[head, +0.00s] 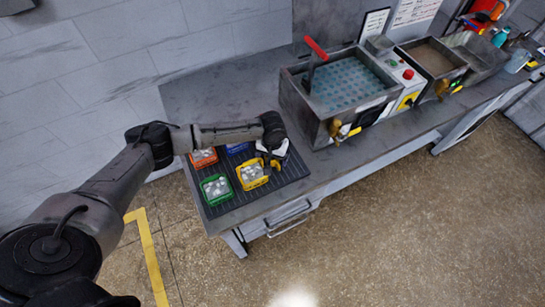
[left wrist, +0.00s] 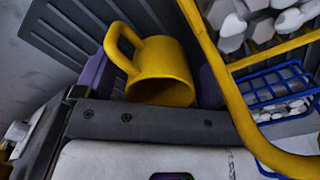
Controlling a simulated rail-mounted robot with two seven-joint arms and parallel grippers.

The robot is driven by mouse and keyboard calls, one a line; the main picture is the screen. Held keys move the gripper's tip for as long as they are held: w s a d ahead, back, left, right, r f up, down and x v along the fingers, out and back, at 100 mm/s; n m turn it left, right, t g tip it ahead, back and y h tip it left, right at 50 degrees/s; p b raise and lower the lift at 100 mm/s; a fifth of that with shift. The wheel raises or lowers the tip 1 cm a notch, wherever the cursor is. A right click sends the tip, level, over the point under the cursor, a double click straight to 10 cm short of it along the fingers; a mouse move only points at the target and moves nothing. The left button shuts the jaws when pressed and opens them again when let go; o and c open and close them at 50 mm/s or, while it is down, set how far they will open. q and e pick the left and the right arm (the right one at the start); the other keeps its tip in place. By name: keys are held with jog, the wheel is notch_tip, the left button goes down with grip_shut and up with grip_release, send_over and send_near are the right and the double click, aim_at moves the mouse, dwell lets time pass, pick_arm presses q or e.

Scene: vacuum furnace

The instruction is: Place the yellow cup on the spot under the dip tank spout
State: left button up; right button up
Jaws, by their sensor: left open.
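The yellow cup (left wrist: 160,72) shows in the left wrist view, with its handle toward the upper left. My left gripper (left wrist: 153,88) is open, with a purple finger pad on each side of the cup; I cannot tell whether either pad touches it. In the head view my left gripper (head: 271,152) is low over the dark ribbed mat, and it hides the cup. The nearer metal tank (head: 310,108), probably the dip tank, stands to the right with a brass spout (head: 336,130) on its front. I cannot make out the spot under the spout. My right gripper is out of view.
A yellow basket (head: 252,174) of pale pieces stands close beside my left gripper. Green (head: 216,189), orange (head: 203,158) and blue (head: 237,147) baskets share the mat (head: 226,205). A second tank (head: 432,58) stands farther right. Bench top (head: 330,165) is clear before the nearer tank.

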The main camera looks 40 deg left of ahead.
pick_arm(q)
jog(key=shift+f, duration=0.35)
jog(key=c, duration=1.1)
jog(key=shift+r, duration=0.1)
